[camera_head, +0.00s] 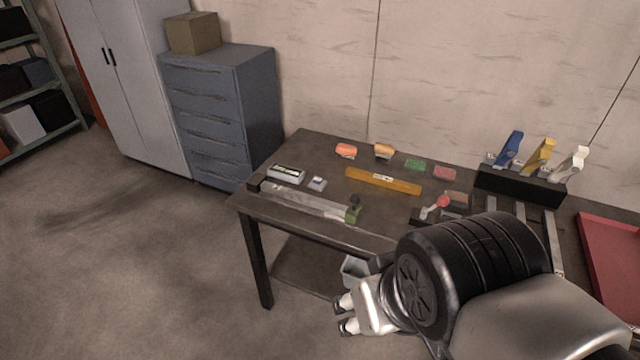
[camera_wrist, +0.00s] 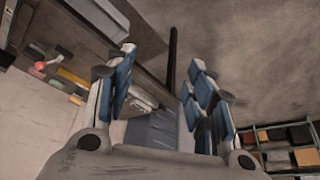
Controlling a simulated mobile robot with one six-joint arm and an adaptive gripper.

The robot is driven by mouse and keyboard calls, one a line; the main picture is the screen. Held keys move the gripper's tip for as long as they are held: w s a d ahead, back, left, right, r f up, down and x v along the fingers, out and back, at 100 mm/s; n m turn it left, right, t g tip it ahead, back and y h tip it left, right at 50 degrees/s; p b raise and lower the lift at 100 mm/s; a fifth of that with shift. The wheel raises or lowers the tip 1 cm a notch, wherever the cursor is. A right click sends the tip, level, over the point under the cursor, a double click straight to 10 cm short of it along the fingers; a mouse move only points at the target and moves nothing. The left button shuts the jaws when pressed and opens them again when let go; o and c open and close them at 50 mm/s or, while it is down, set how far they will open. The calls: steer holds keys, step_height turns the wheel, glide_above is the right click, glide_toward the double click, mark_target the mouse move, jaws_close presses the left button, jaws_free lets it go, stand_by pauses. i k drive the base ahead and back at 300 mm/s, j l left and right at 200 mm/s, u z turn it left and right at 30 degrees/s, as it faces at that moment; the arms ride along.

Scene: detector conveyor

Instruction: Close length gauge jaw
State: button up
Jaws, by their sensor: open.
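The length gauge (camera_head: 305,199) lies along the front left edge of the table. It is a long grey metal bar with a dark fixed block at its left end. A green jaw with a dark knob (camera_head: 353,212) sits near its right end, with a wide gap between the two. My gripper (camera_head: 344,315) is in front of the table and below its top, apart from the gauge. Its two blue-padded fingers (camera_wrist: 160,88) are spread and empty in the wrist view. The wrist view shows the table's edge at upper left; the green jaw cannot be made out there.
The table (camera_head: 268,207) also bears a yellow level (camera_head: 383,181), a small grey device (camera_head: 286,174), a red-knobbed lever (camera_head: 437,205), small coloured blocks and a black rack of clamps (camera_head: 520,185). A red tray (camera_head: 612,255) is at right. Floor at left is clear.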

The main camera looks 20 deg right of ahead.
mark_target(353, 213)
steer(key=i+l, duration=0.2)
steer(key=i, duration=0.2)
steer(key=i+l+z, duration=0.1)
steer(key=i, duration=0.3)
steer(key=i+l, duration=0.2)
steer(key=i, duration=0.25)
